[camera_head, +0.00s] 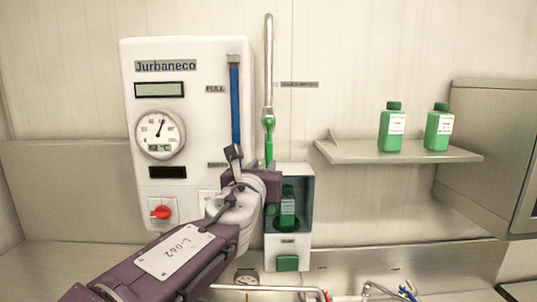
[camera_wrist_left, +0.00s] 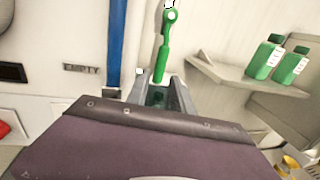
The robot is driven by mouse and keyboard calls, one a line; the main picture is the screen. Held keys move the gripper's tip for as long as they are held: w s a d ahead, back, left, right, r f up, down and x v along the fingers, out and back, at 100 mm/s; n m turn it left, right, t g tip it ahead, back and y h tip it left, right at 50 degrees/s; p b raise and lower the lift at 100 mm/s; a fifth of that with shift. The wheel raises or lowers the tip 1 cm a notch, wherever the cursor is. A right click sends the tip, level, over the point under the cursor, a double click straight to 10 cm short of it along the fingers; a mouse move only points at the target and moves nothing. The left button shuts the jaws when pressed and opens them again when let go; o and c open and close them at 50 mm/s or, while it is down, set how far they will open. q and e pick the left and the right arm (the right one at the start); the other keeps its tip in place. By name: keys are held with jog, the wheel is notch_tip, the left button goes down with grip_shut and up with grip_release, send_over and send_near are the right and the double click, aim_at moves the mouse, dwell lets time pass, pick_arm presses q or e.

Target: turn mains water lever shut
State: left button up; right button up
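A green lever (camera_head: 269,138) hangs at the lower end of a steel pipe on the wall, pointing down; I take it for the mains water lever, though its nearby label is too small to read. It also shows upright in the left wrist view (camera_wrist_left: 162,60). My left gripper (camera_head: 252,172) is just below and left of the lever in the head view, in front of the white panel's lower right edge. I see no contact with the lever. My right gripper is out of view.
A grey dispenser box (camera_head: 303,190) holding a green bottle stands right beside the gripper. The white panel (camera_head: 205,100) has a blue level tube (camera_head: 235,105) and a red knob (camera_head: 161,212). A shelf (camera_head: 350,152) with two green bottles is at right. Pipes run along the bottom.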

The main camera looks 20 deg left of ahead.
aim_at(269, 159)
pick_arm(q)
jog(key=w, duration=0.5)
jog(key=w+p, duration=0.1)
jog(key=w, duration=0.2)
jog(key=shift+w+a+f, duration=0.1)
jog(key=shift+w+a, duration=0.1)
jog(key=shift+a, duration=0.15)
jog(key=shift+s, duration=0.1)
grip_shut()
dwell(0.7)
